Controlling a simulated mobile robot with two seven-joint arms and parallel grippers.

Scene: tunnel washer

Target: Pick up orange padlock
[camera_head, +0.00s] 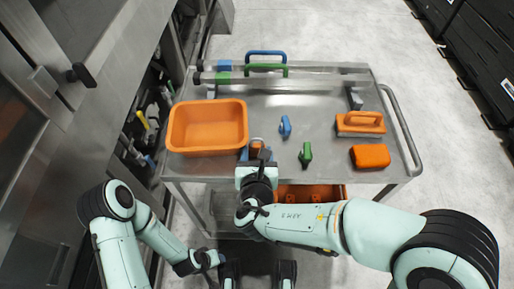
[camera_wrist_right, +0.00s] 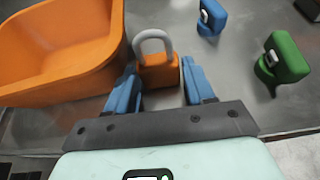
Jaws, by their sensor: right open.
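The orange padlock (camera_wrist_right: 158,72) with a grey shackle stands on the steel cart top, near its front edge. In the head view the padlock (camera_head: 256,150) is partly hidden by my right gripper (camera_head: 256,157). In the right wrist view my right gripper (camera_wrist_right: 161,82) is open, with one blue finger on each side of the padlock's lower body. Gaps show between the fingers and the padlock, so it is not clamped. My left arm (camera_head: 160,238) hangs low in front of the cart; I cannot make out its jaws clearly.
On the cart (camera_head: 330,97) an orange bin (camera_head: 207,128) stands close left of the padlock. A blue padlock (camera_head: 285,127) and a green padlock (camera_head: 305,154) stand to the right, with an orange handled brush (camera_head: 360,123) and an orange block (camera_head: 370,156) farther right.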

